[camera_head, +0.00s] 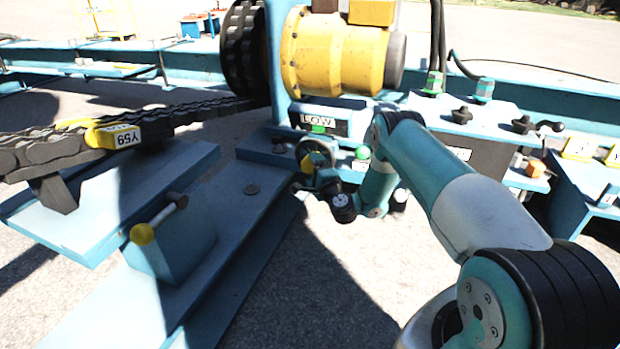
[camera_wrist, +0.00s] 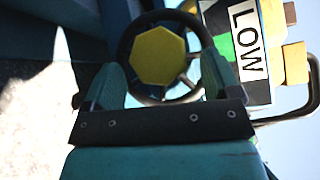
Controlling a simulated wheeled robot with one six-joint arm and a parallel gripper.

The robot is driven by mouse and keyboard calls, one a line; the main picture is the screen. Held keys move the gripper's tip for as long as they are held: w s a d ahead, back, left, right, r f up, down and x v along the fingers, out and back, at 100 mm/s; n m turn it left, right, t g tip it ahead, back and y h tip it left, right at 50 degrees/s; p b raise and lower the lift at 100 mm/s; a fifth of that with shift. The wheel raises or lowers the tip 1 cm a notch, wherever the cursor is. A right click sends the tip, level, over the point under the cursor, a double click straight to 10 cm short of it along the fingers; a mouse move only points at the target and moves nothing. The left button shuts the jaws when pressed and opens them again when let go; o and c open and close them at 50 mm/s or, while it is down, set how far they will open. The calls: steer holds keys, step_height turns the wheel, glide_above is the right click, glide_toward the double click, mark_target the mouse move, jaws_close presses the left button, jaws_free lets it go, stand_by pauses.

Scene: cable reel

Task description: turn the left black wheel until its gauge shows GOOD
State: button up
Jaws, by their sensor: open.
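The left black wheel (camera_head: 303,146) sits on the teal stand below the yellow motor. In the wrist view the wheel (camera_wrist: 133,32) has a yellow hub. Its gauge (camera_head: 316,120) reads LOW, and the gauge also shows in the wrist view (camera_wrist: 248,42) with LOW turned sideways. My gripper (camera_wrist: 162,72) is open, its two fingers apart on either side of the hub and overlapping the lower part of the wheel. I cannot tell whether the fingers touch the rim. In the head view my wrist partly hides the wheel and the fingers are hard to make out.
A yellow motor (camera_head: 331,52) stands above the gauge. A heavy chain (camera_head: 200,108) with a yellow Y59 tag (camera_head: 115,137) runs left. Black knobs (camera_head: 461,115) sit on a box at right. Open floor lies in front.

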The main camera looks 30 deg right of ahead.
steer(key=shift+w+a+p, duration=0.1)
steer(key=shift+w+p, duration=0.25)
steer(key=shift+w, duration=0.15)
steer(key=shift+w+d+r, duration=0.1)
steer(key=shift+w+d, duration=0.15)
steer(key=shift+w, duration=0.7)
steer(key=shift+c, duration=0.5)
